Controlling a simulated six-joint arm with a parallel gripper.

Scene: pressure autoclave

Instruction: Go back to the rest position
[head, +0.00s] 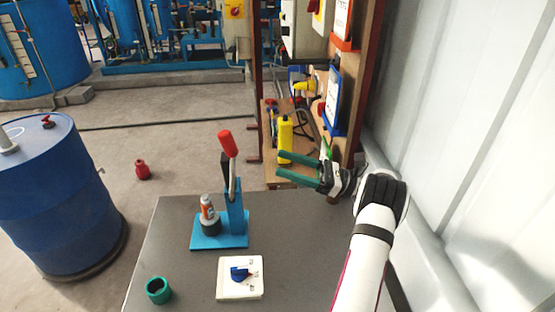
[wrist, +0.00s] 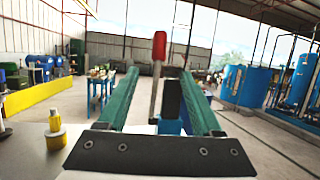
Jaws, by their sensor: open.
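My gripper (head: 281,165) has two green fingers. It is open and empty, held up near the table's far right corner and pointing left. In the wrist view the two fingers (wrist: 159,74) are spread apart with nothing between their tips. Beyond them stands the red lever handle (wrist: 158,48) of a press. In the head view that blue press (head: 237,215) stands on the table, left of my gripper and apart from it, its red handle (head: 227,144) raised. An orange and white bottle (head: 208,208) sits in a dark holder on its base.
The grey table (head: 190,275) also bears a white switch box (head: 240,278) with a blue knob and a green cup (head: 158,290). A yellow bottle (head: 285,139) stands behind my gripper by a wooden panel. A white corrugated wall (head: 480,130) is at right. A blue drum (head: 55,200) stands at left.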

